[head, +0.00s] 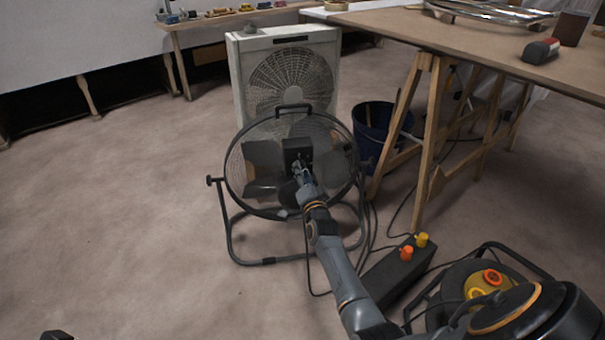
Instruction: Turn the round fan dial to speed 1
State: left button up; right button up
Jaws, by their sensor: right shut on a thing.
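The round black floor fan (247,205) stands on its tubular frame in the middle of the head view, with its back housing, a dark box (297,148), facing me. My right arm reaches up from the bottom, and my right gripper (301,172) is at the lower part of that box. The gripper is shut on the fan dial, which is mostly hidden by the fingers. The dial's marks and its setting are too small to read. A small dark piece at the bottom left edge may be part of my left gripper (56,336); its fingers cannot be made out.
A white box fan (240,85) stands behind the round fan. A blue bucket (372,125) and a wooden trestle table (450,40) are to the right. A dark box with orange and yellow knobs (395,275) and loose cables lie near my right arm. The left floor is clear.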

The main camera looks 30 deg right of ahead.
jog(key=o, duration=1.2)
jog(key=v, duration=1.2)
jog(key=shift+r, duration=0.1)
